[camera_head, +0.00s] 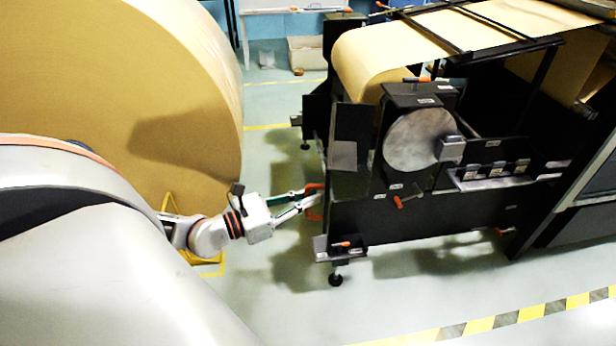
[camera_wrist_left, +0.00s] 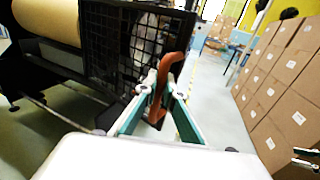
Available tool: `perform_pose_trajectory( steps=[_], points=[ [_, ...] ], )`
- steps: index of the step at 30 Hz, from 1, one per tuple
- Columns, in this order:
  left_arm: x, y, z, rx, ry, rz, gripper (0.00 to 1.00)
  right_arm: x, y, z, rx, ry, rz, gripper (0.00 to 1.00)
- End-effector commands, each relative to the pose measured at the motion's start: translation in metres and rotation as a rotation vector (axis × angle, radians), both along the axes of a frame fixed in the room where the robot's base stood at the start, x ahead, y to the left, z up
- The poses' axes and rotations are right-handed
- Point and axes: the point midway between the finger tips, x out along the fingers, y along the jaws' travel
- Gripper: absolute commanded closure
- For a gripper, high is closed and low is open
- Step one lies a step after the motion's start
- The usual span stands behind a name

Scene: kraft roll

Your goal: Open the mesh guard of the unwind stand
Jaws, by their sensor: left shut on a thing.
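The unwind stand (camera_head: 450,225) is a black machine frame at the right of the head view. Its mesh guard (camera_wrist_left: 112,42) is a black wire panel in the left wrist view, with a bent orange handle (camera_wrist_left: 176,62) at its edge. The handle also shows in the head view (camera_head: 315,187) at the stand's left side. My left gripper (camera_head: 307,198) is shut on the handle; in the wrist view its fingers (camera_wrist_left: 157,92) meet around it. I cannot tell how far the guard stands from the frame.
A huge kraft roll (camera_head: 90,70) stands left, close to my left arm. Kraft paper (camera_head: 400,45) runs over the stand. Stacked cartons (camera_wrist_left: 275,90) line the right of the wrist view. Floor is free in front of the stand, up to a yellow-black stripe (camera_head: 480,327).

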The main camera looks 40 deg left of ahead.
Motion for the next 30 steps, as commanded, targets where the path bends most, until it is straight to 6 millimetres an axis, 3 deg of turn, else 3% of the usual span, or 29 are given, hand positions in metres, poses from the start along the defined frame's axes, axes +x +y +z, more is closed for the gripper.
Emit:
perform_pose_trajectory(
  steps=[11,14,23,30],
  points=[
    [0.001,0.000,0.002,-0.002,-0.002,0.001,1.00,0.002,-0.001,0.001,-0.001,-0.003,0.001,0.60],
    [0.001,0.000,0.002,-0.002,-0.002,0.001,0.75,0.002,-0.001,0.001,-0.001,-0.003,0.001,0.60],
    [0.000,0.001,0.000,0.000,0.000,0.001,0.75,0.004,0.000,0.003,0.002,-0.010,0.002,0.60],
    [-0.016,0.007,-0.001,0.003,0.004,0.001,0.75,0.002,0.000,0.002,0.002,-0.006,0.001,0.60]
  ],
)
